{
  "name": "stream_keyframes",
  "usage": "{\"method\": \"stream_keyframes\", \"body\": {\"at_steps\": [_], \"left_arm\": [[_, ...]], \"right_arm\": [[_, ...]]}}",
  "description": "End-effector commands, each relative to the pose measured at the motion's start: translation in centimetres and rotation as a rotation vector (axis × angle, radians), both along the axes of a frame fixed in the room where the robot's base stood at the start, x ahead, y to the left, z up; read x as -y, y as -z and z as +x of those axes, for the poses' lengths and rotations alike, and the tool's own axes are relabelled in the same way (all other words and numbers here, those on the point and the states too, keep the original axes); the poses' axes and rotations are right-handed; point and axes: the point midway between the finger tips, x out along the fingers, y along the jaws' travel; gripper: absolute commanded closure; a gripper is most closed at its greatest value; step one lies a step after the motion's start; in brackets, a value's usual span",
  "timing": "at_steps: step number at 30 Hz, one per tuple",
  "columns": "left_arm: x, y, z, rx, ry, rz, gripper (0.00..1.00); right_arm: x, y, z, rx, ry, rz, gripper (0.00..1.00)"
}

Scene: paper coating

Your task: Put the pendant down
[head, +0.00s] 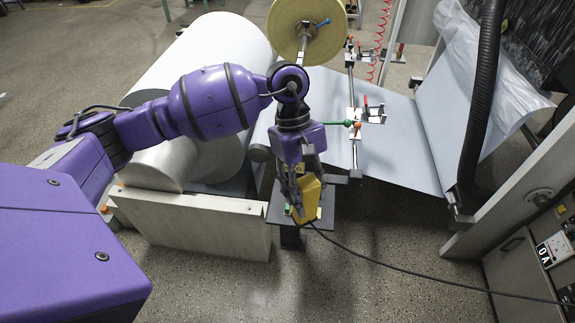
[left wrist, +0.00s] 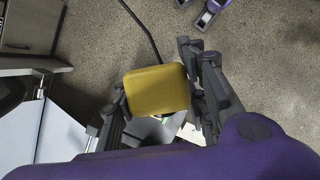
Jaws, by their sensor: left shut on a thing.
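The pendant is a yellow box (head: 309,192) with a black cable running off to the right. My left gripper (head: 298,196) points down and is shut on the pendant, with its dark fingers on both sides of it. In the left wrist view the pendant's yellow face (left wrist: 157,90) sits between the fingers (left wrist: 160,104). A small dark stand plate (head: 327,217) on a post lies beneath the pendant. The gripper and pendant hide part of the plate, and I cannot tell whether the pendant touches it. My right gripper is not in the head view.
A big white paper roll (head: 215,60) and a pale metal panel (head: 205,225) stand left of the stand. The paper web (head: 405,150) and a grey post (head: 500,190) are to the right. The black cable (head: 400,270) crosses open floor towards a cabinet (head: 520,265).

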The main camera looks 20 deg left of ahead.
Motion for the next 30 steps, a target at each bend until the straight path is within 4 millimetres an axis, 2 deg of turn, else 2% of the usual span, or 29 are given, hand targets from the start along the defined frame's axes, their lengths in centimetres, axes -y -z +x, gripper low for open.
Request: {"method": "stream_keyframes", "body": {"at_steps": [1, 6, 12, 18, 24, 30], "left_arm": [[0.7, 2.3, 0.6, -0.010, -0.132, -0.005, 0.91], [2.3, 5.4, 3.4, -0.004, -0.595, -0.003, 0.91], [3.7, 7.7, 6.6, 0.001, -1.084, -0.003, 0.91], [4.4, 8.9, 9.2, 0.002, -1.481, -0.001, 0.91], [4.6, 9.1, 10.8, 0.004, -1.705, 0.000, 0.91], [3.1, 10.0, 12.8, 0.004, -1.758, 0.003, 0.91]], "right_arm": [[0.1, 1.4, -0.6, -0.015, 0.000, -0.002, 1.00], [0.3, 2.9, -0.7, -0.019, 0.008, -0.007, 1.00], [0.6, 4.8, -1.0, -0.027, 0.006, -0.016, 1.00], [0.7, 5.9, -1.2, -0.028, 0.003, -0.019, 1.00], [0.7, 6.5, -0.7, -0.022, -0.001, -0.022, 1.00], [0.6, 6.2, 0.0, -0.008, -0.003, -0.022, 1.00]]}}
